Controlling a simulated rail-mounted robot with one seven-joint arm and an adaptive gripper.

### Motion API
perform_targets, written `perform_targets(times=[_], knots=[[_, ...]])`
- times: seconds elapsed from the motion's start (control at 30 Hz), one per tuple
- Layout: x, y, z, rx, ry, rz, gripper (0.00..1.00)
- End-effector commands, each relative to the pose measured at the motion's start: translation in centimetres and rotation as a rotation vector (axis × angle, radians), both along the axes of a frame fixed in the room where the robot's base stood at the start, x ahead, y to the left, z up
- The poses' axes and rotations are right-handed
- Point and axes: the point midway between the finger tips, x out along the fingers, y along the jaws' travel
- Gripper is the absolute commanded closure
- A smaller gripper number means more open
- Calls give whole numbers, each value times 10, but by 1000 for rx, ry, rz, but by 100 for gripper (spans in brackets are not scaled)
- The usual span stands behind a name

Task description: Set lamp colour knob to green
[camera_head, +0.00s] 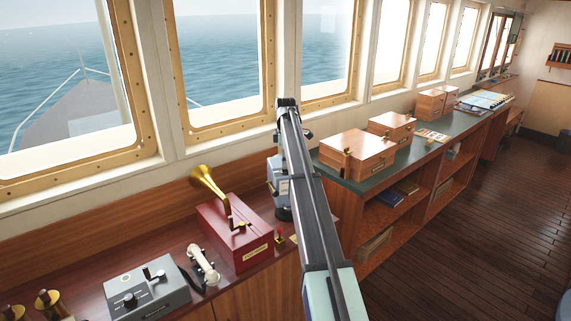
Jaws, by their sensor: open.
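A grey control box (150,290) sits on the wooden console at the lower left. A black round knob (130,299) and a small lever are on its top. I cannot read its label or the knob's setting, so I cannot tell for sure whether this is the lamp colour knob. A blue-grey labelled device (279,180) shows beside my arm and is partly hidden by it. My dark arm rises through the middle of the picture, to the right of the grey box. I cannot make out gripper fingers on it.
A red box (236,231) with a brass horn (208,184) and a white handset (203,264) stand right of the grey box. Brass fittings (47,302) are at the lower left. Wooden boxes (357,155) stand on the green counter. The floor at right is clear.

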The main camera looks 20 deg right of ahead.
Motion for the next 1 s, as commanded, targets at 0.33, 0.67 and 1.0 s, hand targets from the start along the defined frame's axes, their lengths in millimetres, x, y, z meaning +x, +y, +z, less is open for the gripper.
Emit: perform_targets(times=[0.33, 0.67, 1.0], knots=[[0, 0, -27, 0, -1, 0, 45], [0, 0, -29, 0, -1, 0, 66], [0, 0, -29, 0, 0, -4, 100]])
